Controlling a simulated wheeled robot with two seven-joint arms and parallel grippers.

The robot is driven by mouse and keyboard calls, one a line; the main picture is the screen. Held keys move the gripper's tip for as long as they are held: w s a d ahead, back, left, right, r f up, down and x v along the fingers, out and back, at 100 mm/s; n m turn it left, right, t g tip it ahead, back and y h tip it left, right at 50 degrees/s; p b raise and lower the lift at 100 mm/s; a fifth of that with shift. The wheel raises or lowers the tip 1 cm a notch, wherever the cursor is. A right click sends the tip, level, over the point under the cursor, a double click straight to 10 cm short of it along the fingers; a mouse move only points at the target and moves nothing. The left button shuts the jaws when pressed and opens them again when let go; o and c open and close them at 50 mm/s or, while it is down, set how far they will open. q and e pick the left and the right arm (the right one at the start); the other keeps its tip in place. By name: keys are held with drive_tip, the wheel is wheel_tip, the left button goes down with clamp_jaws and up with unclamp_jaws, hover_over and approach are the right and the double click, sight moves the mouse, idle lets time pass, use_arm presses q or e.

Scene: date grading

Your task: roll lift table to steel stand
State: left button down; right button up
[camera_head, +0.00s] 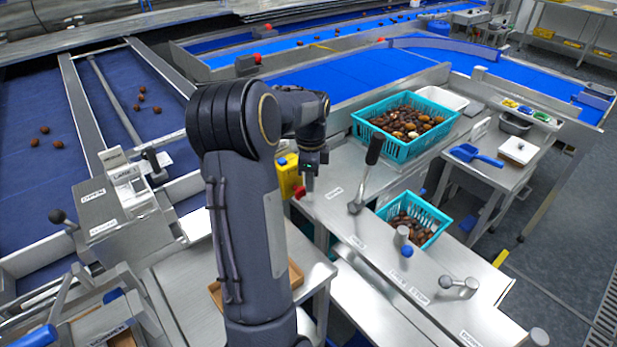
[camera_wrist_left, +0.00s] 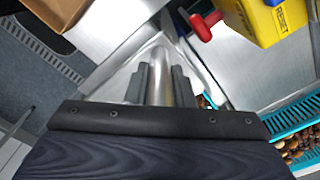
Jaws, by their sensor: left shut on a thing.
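My left gripper (camera_head: 310,182) points down near the middle of the head view. In the left wrist view its fingers (camera_wrist_left: 160,88) are shut around an upright steel bar (camera_wrist_left: 160,68). A steel bench (camera_head: 345,215) with a black-knobbed lever (camera_head: 365,175) lies just right of the gripper. A lower steel top (camera_head: 180,290) with a brown tray is partly hidden behind my arm. I cannot tell which of these surfaces is the lift table or the steel stand. My right gripper is not in view.
A yellow box (camera_head: 289,178) with a red knob (camera_wrist_left: 207,25) is close beside the gripper. A large teal crate (camera_head: 393,150) and a small one (camera_head: 432,238) hold dates. A blue scoop (camera_head: 474,154) lies at right. Grey floor (camera_head: 560,235) is open at far right.

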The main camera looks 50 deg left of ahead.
use_arm(q)
drive_tip(key=shift+a+r, duration=0.1)
drive_tip(key=shift+a, duration=0.05)
drive_tip(key=c, duration=1.3)
unclamp_jaws()
drive_tip(key=shift+w+a, duration=0.1)
drive_tip(key=shift+w, duration=0.05)
drive_tip(key=shift+o, duration=0.2)
wheel_tip(320, 180, up, 8)
drive_tip(key=shift+f+b, duration=0.15)
drive_tip(key=shift+b, duration=0.2)
